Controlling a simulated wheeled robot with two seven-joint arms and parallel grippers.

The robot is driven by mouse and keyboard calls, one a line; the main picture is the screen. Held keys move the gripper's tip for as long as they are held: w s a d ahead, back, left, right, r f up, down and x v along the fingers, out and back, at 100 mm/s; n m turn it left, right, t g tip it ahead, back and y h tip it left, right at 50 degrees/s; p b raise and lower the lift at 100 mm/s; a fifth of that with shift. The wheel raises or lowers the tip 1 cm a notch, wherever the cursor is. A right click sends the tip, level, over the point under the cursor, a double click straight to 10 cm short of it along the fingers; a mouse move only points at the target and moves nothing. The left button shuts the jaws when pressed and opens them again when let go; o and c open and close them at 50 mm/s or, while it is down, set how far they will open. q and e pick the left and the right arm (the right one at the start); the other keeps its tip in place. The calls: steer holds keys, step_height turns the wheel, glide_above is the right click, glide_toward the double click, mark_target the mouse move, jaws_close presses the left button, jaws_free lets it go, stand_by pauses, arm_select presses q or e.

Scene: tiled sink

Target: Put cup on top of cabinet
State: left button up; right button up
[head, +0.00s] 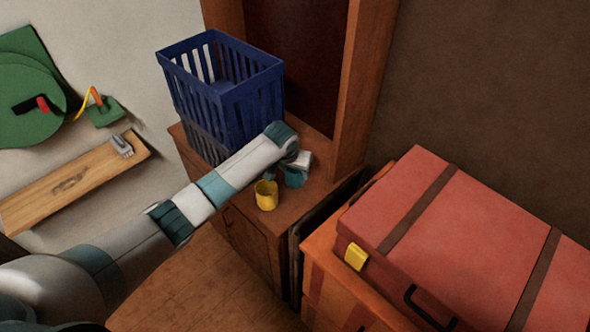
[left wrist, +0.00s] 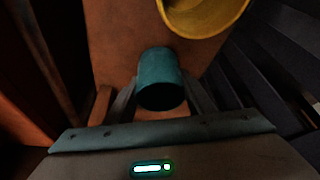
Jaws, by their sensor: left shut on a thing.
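A teal cup (left wrist: 160,65) sits between the fingers of my left gripper (left wrist: 160,100), which is shut on it; its dark opening faces the wrist camera. In the head view, the left gripper (head: 300,165) and the teal cup (head: 294,179) are over the brown wooden cabinet top (head: 312,190), and the arm partly hides them. I cannot tell whether the teal cup touches the surface. A yellow cup (head: 266,196) stands upright near the cabinet's front edge, beside the gripper; its rim also shows in the left wrist view (left wrist: 205,22). My right gripper is out of view.
A blue slatted basket (head: 245,95) stands on the cabinet behind my left arm. A tall wooden frame (head: 365,80) rises behind the cabinet top. A red case (head: 450,235) lies on an orange chest (head: 325,265) to the right. A plank (head: 70,185) is at left.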

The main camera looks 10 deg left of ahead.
arm_select(q)
steer(key=o, duration=1)
steer(key=shift+r, duration=0.1)
steer(key=b+v, duration=0.1)
steer(key=v, duration=1.1)
steer(key=shift+w+r, duration=0.1)
